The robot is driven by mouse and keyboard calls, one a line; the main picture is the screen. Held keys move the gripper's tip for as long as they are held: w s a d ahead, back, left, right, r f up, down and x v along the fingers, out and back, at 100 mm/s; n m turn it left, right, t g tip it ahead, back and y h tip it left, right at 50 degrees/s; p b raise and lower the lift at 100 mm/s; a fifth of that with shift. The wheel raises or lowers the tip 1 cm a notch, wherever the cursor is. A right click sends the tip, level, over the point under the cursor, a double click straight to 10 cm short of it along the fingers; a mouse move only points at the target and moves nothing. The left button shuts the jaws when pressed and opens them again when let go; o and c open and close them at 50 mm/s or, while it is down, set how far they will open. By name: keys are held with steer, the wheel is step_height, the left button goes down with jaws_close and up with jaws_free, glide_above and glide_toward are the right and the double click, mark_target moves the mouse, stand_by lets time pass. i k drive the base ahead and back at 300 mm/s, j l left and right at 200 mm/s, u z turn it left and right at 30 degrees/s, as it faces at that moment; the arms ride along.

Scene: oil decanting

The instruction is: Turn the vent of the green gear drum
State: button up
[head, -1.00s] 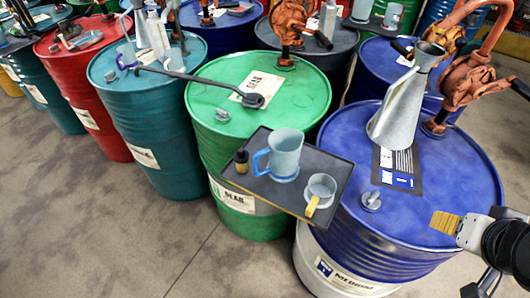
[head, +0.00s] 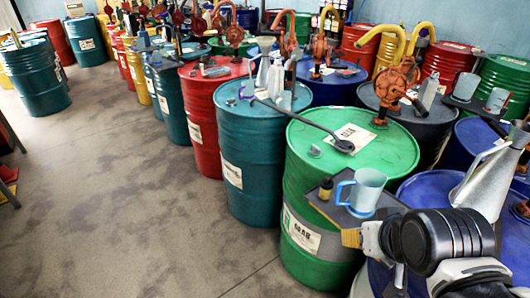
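The green gear drum (head: 300,190) stands right of centre in the head view, with a paper label on its lid and another on its side. A small grey vent cap (head: 314,151) stands on the lid near its left front edge. A long dark-handled tool (head: 318,132) with a round end lies across the lid, its round end near the paper label. My gripper (head: 351,238) is at the lower right, its tan fingertip in front of the drum's right side and below the tray, apart from the vent in the picture. Its finger opening cannot be made out.
A dark tray (head: 328,206) with a blue mug (head: 362,192) and a small dark bottle (head: 326,188) overhangs the drum's front right. A teal drum (head: 245,165) stands close on the left, a blue drum (head: 415,188) on the right. The floor at left is clear.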

mark_target(316, 151)
steer(key=i+j, duration=0.4)
steer(key=i, duration=0.15)
steer(key=i+j, duration=0.35)
steer(key=i, duration=0.2)
